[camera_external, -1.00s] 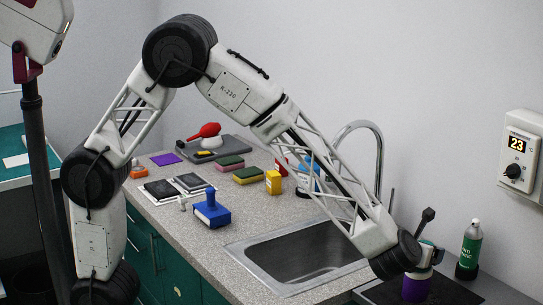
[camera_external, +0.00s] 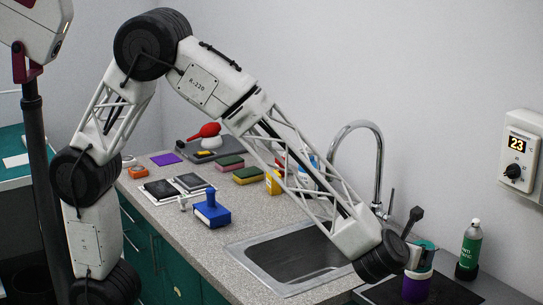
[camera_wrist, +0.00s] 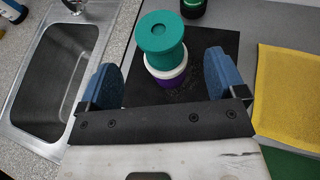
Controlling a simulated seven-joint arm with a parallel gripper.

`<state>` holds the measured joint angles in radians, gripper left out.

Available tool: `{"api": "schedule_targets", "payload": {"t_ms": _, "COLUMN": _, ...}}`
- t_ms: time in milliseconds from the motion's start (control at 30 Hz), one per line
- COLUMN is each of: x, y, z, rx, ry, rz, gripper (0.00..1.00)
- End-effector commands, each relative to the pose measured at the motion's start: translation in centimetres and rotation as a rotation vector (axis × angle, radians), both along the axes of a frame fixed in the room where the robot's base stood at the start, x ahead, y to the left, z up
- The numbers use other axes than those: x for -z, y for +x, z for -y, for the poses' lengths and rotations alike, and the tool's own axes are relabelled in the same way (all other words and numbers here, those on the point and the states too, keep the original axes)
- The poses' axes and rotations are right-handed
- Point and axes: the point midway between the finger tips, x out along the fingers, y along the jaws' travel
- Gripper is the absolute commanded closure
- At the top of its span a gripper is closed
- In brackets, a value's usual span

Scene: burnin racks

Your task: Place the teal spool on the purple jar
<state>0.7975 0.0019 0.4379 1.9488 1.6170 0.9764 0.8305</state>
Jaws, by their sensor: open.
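The teal spool (camera_external: 424,254) stands upright on the purple jar (camera_external: 416,288) at the lower right of the external view. In the wrist view the teal spool (camera_wrist: 160,35) rests on the white top of the purple jar (camera_wrist: 170,81), roughly centred. My gripper (camera_wrist: 161,80) is open, with its two blue finger pads wide apart. The spool and jar show ahead of the gap between the pads, and nothing is held. In the external view the wrist hides part of the jar's left side, and the fingers are hard to make out.
The jar stands on a black mat (camera_wrist: 226,48). A green bottle (camera_external: 471,246) stands to its right, near the wall. A sink (camera_external: 300,262) with a tall tap (camera_external: 380,165) lies to the left. A yellow cloth (camera_wrist: 288,90) lies at right in the wrist view.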

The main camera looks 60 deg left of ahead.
Motion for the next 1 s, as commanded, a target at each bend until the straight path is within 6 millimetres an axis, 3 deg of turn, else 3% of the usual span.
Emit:
{"api": "schedule_targets", "payload": {"t_ms": 200, "x": -1.1, "y": -2.4, "z": 0.8, "rx": 0.001, "ry": 0.000, "rz": 0.000, "gripper": 0.10}}
{"api": "schedule_targets", "payload": {"t_ms": 400, "x": -1.5, "y": -3.5, "z": 1.1, "rx": -0.001, "ry": 0.001, "rz": 0.000, "gripper": 0.10}}
{"api": "schedule_targets", "payload": {"t_ms": 1000, "x": -1.6, "y": -3.6, "z": 1.1, "rx": -0.001, "ry": 0.000, "rz": 0.000, "gripper": 0.10}}
